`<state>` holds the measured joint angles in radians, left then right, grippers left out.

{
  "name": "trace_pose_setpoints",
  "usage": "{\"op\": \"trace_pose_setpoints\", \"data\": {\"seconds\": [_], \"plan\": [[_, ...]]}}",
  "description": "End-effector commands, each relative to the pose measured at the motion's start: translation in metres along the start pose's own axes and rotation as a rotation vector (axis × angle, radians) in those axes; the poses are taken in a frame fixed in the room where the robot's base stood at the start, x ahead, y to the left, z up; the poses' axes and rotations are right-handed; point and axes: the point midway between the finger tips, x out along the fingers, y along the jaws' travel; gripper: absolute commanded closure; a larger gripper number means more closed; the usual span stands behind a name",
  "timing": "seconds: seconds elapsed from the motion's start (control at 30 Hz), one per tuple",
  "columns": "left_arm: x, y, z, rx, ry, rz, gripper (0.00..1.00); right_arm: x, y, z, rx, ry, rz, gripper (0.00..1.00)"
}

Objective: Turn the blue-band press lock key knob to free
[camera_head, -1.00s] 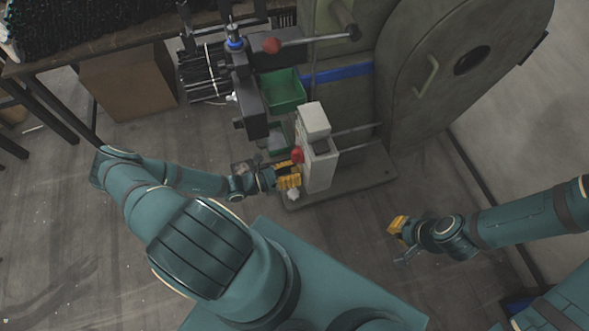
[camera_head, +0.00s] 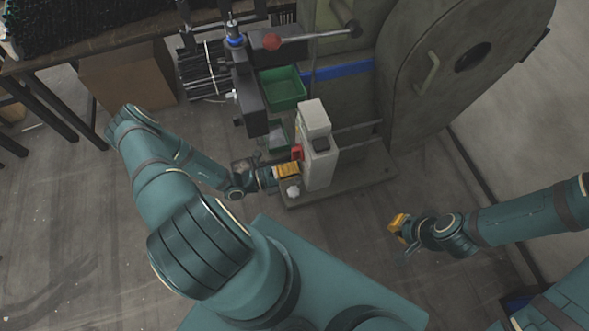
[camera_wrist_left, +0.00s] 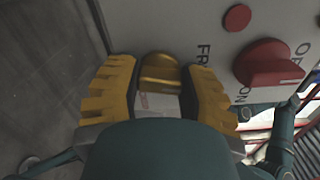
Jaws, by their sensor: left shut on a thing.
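The grey press (camera_head: 410,90) with a blue band (camera_head: 340,70) stands at the upper right in the head view. Its pale control box (camera_head: 318,150) is on a post in front. My left gripper (camera_head: 293,171) is at the box's left side. In the left wrist view my yellow fingers (camera_wrist_left: 160,90) are shut on a brass key knob (camera_wrist_left: 160,70) at the panel. Letters starting "FR" show beside the knob; the rest is hidden by a finger. My right gripper (camera_head: 397,228) hangs away from the press, and its opening is unclear.
A red rotary knob (camera_wrist_left: 270,65) and a red round button (camera_wrist_left: 237,17) are close to the fingers on the panel.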

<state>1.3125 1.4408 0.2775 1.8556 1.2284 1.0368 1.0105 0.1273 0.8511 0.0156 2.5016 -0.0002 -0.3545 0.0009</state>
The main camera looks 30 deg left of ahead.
Motion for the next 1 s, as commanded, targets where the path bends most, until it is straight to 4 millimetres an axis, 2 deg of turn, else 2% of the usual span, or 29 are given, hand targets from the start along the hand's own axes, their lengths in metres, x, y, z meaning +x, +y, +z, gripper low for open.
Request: {"op": "trace_pose_setpoints", "data": {"seconds": [0.4, 1.0], "plan": [[0.0008, 0.0001, -0.001, -0.221, 0.002, -0.001, 0.95, 0.0065, 0.0024, -0.0008, -0.001, 0.004, 0.0, 1.0], [0.0009, -0.0004, -0.0009, -0.262, 0.002, -0.001, 0.95, 0.0072, 0.0027, -0.001, 0.0, 0.004, 0.0, 1.0]]}}
